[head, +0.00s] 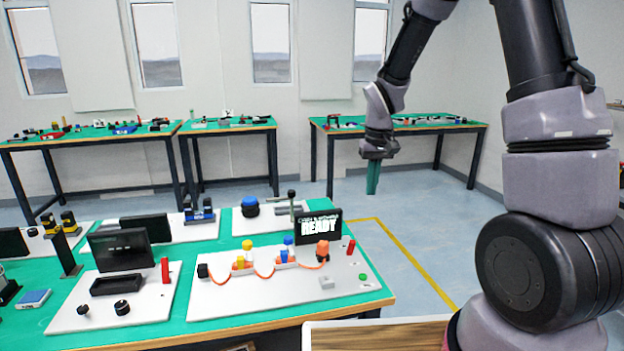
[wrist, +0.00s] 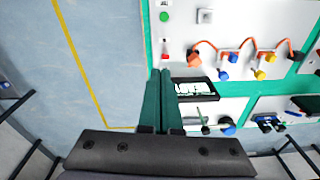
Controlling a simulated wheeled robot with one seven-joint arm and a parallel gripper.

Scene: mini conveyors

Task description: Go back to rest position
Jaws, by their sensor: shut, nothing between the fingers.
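My gripper (head: 373,178) hangs from my arm in the upper right of the head view, with its green fingers pointing down. It is shut and empty, over the floor beyond the right edge of the near table. In the wrist view my gripper (wrist: 160,75) shows its two green fingers together, beside the table's edge and the small screen. Nothing is between the fingers.
Other tables (head: 400,128) stand along the back wall. The floor (head: 440,215) right of the near table is clear.

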